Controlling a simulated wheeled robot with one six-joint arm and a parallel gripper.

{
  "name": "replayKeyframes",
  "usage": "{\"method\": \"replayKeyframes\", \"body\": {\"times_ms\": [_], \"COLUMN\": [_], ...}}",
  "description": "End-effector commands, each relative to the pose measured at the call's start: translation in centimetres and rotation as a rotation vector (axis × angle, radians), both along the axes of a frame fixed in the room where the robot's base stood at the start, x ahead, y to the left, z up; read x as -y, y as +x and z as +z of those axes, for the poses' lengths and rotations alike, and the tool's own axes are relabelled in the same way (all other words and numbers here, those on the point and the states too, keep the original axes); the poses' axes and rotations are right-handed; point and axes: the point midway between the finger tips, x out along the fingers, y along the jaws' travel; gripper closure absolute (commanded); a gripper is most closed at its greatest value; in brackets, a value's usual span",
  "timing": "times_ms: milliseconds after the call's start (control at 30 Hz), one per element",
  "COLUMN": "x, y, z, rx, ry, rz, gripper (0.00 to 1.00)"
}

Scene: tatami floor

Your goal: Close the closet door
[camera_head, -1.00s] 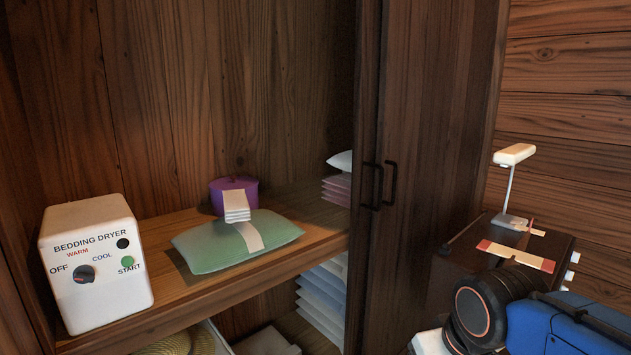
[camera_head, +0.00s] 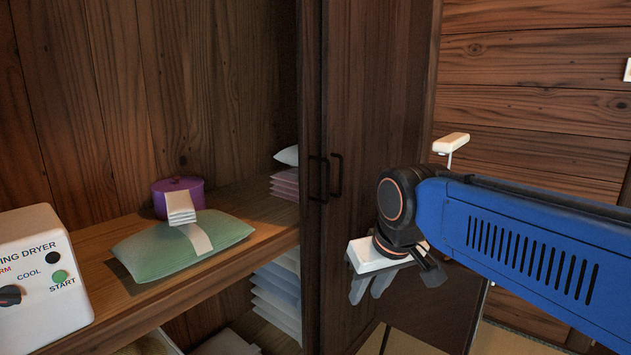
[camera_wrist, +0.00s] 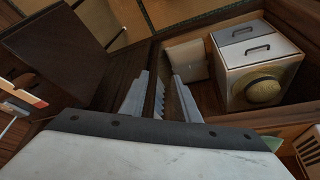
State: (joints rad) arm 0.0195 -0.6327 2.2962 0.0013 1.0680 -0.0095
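The closet's dark wooden door (camera_head: 375,110) stands at the right of the open compartment. Two black handles, a left one (camera_head: 319,180) and a right one (camera_head: 337,176), sit close together near its left edge. My gripper (camera_head: 367,290) points down in front of the door's lower part, to the right of and below the handles. In the wrist view my gripper (camera_wrist: 161,78) has its two grey fingers apart, with a strip of dark wood visible between them. I cannot tell whether the fingers touch the wood. No handle is between them.
The open closet shelf (camera_head: 115,275) holds a white bedding dryer (camera_head: 40,285), a green cushion (camera_head: 180,248) and a purple round container (camera_head: 178,190). Stacked linens (camera_head: 278,300) lie below. A white lamp (camera_head: 451,143) stands right of the door. The wrist view shows a white box (camera_wrist: 255,55).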

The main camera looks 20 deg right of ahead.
Motion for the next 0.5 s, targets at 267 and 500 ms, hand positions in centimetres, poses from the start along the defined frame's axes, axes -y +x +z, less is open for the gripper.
{"method": "replayKeyframes", "body": {"times_ms": [267, 500], "x": [1.2, 2.5], "y": [8.8, 15.9], "z": [10.5, 18.0], "rx": [-0.005, -0.010], "ry": [-0.001, 0.000], "rz": [-0.019, -0.034], "gripper": [0.71, 0.71]}}
